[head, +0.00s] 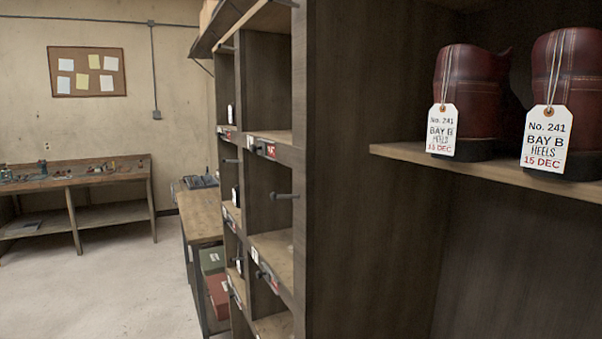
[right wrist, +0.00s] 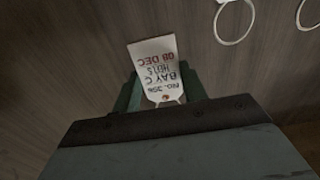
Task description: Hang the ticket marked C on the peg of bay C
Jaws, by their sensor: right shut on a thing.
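A white ticket (right wrist: 155,62) printed "BAY C" and "08 DEC" shows in the right wrist view, upside down in the picture. My right gripper (right wrist: 161,92) is shut on it near its eyelet end, with the green fingers on either side. Dark pegs stick out from the shelf rack in the head view, one at mid height (head: 284,195) and one higher up (head: 227,47). Which peg belongs to bay C I cannot tell. Neither gripper shows in the head view.
Two dark red boots (head: 468,85) (head: 569,80) stand on a shelf (head: 480,174) at right, each with a "BAY B" tag. A dark upright panel (head: 350,220) stands beside them. White loops (right wrist: 235,22) show in the right wrist view. The floor (head: 100,285) at left is clear.

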